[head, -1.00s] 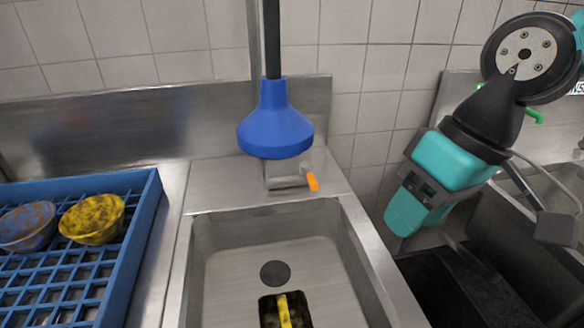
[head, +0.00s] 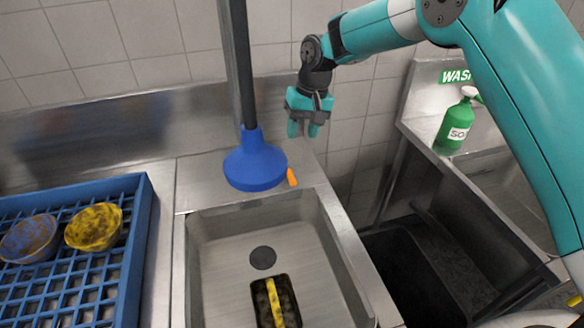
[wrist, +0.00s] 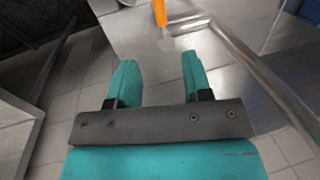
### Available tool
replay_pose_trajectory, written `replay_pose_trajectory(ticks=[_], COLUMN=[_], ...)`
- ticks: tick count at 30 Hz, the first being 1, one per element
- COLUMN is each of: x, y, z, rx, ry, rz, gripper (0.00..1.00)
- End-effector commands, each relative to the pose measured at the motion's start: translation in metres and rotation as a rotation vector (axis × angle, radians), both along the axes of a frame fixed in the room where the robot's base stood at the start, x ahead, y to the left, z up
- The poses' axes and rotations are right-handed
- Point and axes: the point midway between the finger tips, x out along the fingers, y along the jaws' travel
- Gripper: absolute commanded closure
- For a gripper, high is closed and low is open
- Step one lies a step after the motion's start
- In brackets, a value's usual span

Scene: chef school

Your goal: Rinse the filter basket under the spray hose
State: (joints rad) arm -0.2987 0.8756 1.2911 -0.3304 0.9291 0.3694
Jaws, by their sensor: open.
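The filter basket (head: 262,301), dark and rectangular with a yellow strip across its top, lies in the sink near the bottom of the head view, partly cut off. The blue spray head (head: 255,166) hangs on a dark hose above the back of the sink. An orange lever (head: 291,177) shows just right of the spray head, and its orange tip (wrist: 160,12) shows at the top of the wrist view. My teal gripper (head: 305,132) is open and empty, above and behind the lever; its spread fingers (wrist: 160,64) point toward the lever, apart from it.
A blue rack (head: 136,250) with two stained bowls (head: 94,227) stands left of the sink (head: 210,225). A green soap bottle (head: 455,125) stands by another basin at right. A dark open bin (head: 400,275) sits right of the sink. Tiled wall closes the back.

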Motion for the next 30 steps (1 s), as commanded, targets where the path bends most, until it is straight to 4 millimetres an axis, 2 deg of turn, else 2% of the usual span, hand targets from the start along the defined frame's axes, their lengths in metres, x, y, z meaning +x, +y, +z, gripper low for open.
replay_pose_trajectory(ticks=[9, 15, 21, 30], x=[-0.004, -0.005, -0.006, -0.006], y=[0.014, 0.021, 0.025, 0.025], z=[-0.07, -0.107, -0.126, -0.129], rx=[-0.002, -0.002, 0.0, 0.0], ry=[0.005, 0.002, 0.001, 0.0], rz=[0.001, 0.002, 0.001, 0.001], gripper=[0.55, 0.55, 0.55, 0.55])
